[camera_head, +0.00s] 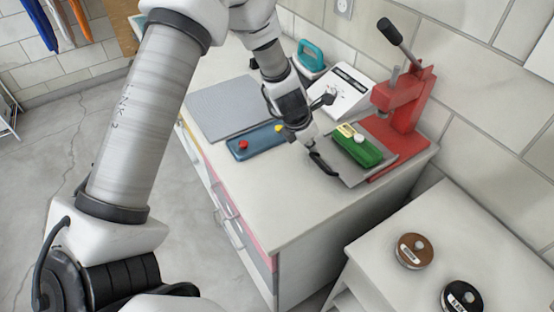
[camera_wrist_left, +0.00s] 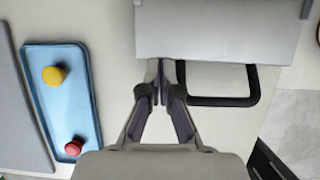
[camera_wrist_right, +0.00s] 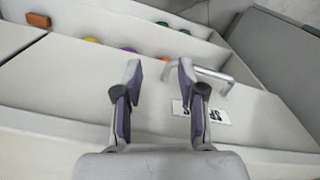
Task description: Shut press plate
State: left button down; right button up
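The red press (camera_head: 405,100) stands at the right back of the worktop, with its black-knobbed lever raised. Its grey press plate (camera_head: 352,179) sticks out in front, with a green block (camera_head: 357,147) on top. The plate also shows in the left wrist view (camera_wrist_left: 215,30), with a black U-shaped handle (camera_wrist_left: 222,101) on its front edge. My left gripper (camera_wrist_left: 158,68) has its fingertips together at that edge, beside the handle's left leg and not around it. Whether they touch the plate I cannot tell. My right gripper (camera_wrist_right: 159,70) is open and empty, facing a cabinet front.
A blue tray (camera_head: 238,152) with a red and a yellow button lies left of the plate, near a grey mat (camera_head: 229,105). A white device (camera_head: 345,92) stands behind. A lower side table (camera_head: 470,235) holds two round containers. The right wrist view shows a metal drawer handle (camera_wrist_right: 205,72).

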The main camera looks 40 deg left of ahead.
aim_at(330, 140)
pick_arm(q)
jog(key=w+p, duration=0.1)
jog(key=w+d+p, duration=0.1)
jog(key=w+p, duration=0.1)
jog(key=w+d+p, duration=0.1)
jog(key=w+p, duration=0.1)
jog(key=shift+w+r, duration=0.25)
jog(key=shift+w+d+f+p, duration=0.25)
jog(key=shift+w+p, duration=0.2)
jog(key=shift+p, duration=0.1)
jog(key=shift+f, duration=0.1)
